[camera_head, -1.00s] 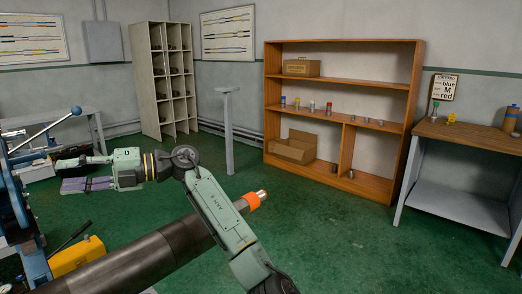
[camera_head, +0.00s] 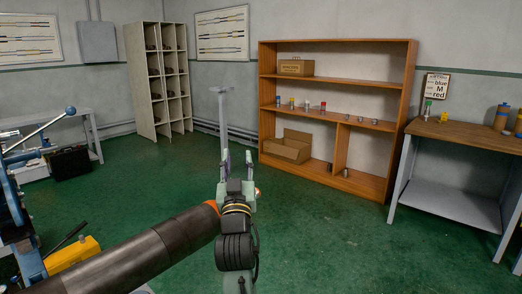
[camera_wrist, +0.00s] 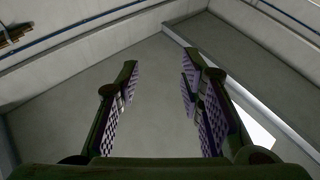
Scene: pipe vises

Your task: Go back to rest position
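My gripper (camera_head: 236,163) stands upright near the middle of the head view, fingers pointing up, just above and beside the end of the dark pipe. In the wrist view my gripper (camera_wrist: 160,68) has its two purple-padded fingers spread wide with nothing between them. Beyond the fingers are only bare grey surfaces and a pipe along a wall edge. The dark grey pipe (camera_head: 160,250) runs from the lower left towards the gripper. Its orange end (camera_head: 211,206) is partly hidden behind my wrist.
A blue vise (camera_head: 25,245) with a yellow part (camera_head: 72,254) is at lower left. A wooden shelf (camera_head: 337,43) with small parts and cardboard boxes stands at the back. A workbench (camera_head: 462,134) is at right. Green floor (camera_head: 350,240) between them is clear.

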